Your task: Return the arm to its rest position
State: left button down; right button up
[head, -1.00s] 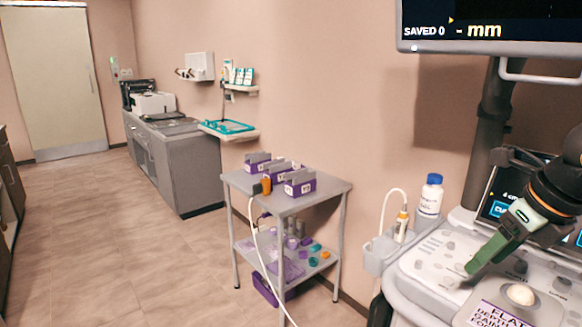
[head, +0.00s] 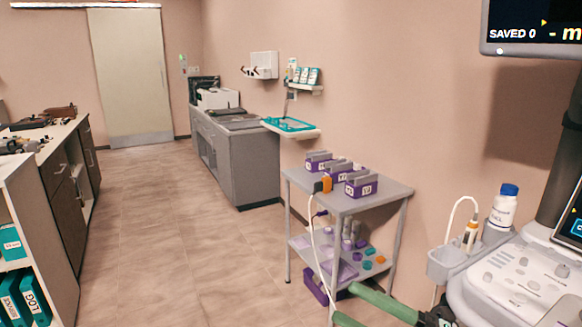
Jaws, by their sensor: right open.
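My right gripper (head: 345,303) shows at the bottom edge of the head view, right of centre. Its two green fingers are spread apart with nothing seen between them. It appears in front of the lower right side of the grey cart (head: 404,190); how far it is from the cart I cannot tell. The rest of my right arm is mostly cut off by the frame. My left gripper is not in view.
The ultrasound console (head: 500,285) stands at the right, with a white blue-capped bottle (head: 503,207) and a probe holder (head: 450,262) at its edge. Purple boxes (head: 361,188) sit on the cart. A shelf unit (head: 45,235) stands left. The middle floor (head: 180,240) is clear.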

jog(key=d+f+m+t+h, duration=0.3)
jog(key=f+m+h, duration=0.4)
jog(key=f+m, duration=0.35)
jog(key=d+f+m+t+h, duration=0.2)
jog(key=f+m+t+h, duration=0.2)
jog(key=f+m+h, duration=0.45)
jog(key=s+a+f+m+g, duration=0.1)
jog(key=s+f+m+g, duration=0.65)
jog(key=s+f, duration=0.8)
pick_arm(q)
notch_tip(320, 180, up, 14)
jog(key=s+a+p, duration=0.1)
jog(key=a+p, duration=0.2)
jog(key=p, duration=1.5)
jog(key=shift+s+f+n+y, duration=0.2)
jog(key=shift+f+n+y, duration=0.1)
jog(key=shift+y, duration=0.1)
pick_arm(e)
notch_tip(320, 180, up, 13)
jog(key=w+d+h, duration=0.1)
jog(key=d, duration=0.1)
jog(key=shift+d+f+m+t+h, duration=0.2)
jog(key=shift+d+m+t+h, duration=0.15)
